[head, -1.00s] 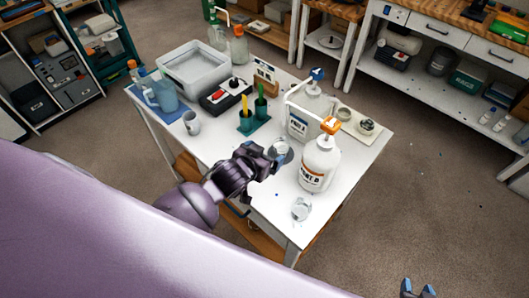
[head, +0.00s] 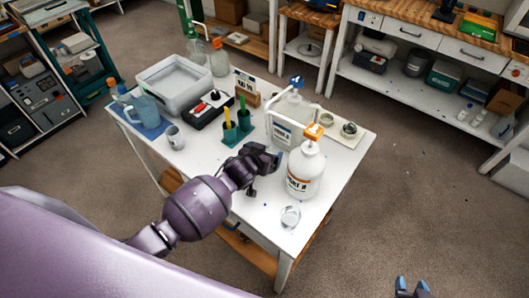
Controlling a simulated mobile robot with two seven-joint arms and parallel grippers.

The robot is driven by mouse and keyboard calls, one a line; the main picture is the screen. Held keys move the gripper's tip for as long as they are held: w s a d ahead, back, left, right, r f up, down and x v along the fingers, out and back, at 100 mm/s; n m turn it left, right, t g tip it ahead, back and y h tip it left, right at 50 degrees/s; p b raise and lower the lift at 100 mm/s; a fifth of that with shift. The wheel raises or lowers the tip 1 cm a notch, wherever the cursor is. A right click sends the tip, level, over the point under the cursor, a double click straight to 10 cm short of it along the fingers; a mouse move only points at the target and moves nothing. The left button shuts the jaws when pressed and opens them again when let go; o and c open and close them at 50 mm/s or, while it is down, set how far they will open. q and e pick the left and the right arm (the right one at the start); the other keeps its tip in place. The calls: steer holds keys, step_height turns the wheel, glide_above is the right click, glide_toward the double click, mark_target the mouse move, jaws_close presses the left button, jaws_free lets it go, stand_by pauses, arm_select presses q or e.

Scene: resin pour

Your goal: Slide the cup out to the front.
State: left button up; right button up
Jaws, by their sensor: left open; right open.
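A small clear cup (head: 290,216) stands on the white table's front right part, in front of the white pump bottle with the orange top (head: 305,170). My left gripper (head: 270,163) is open, low over the table, just left of that bottle and behind the clear cup. A second clear cup by the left gripper is not visible now; the gripper and bottle may cover it. My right gripper (head: 412,288) is open and empty at the bottom right edge, off the table over the floor.
A blue-topped pump bottle (head: 291,112) stands behind. A teal holder (head: 237,133), black box (head: 209,109), grey tub (head: 174,84), mug (head: 175,137) and blue pitcher (head: 146,108) fill the back and left. The front strip of the white table (head: 255,222) is mostly clear.

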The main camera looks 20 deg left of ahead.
arm_select(q)
steer(key=shift+w, duration=0.1)
steer(key=c, duration=1)
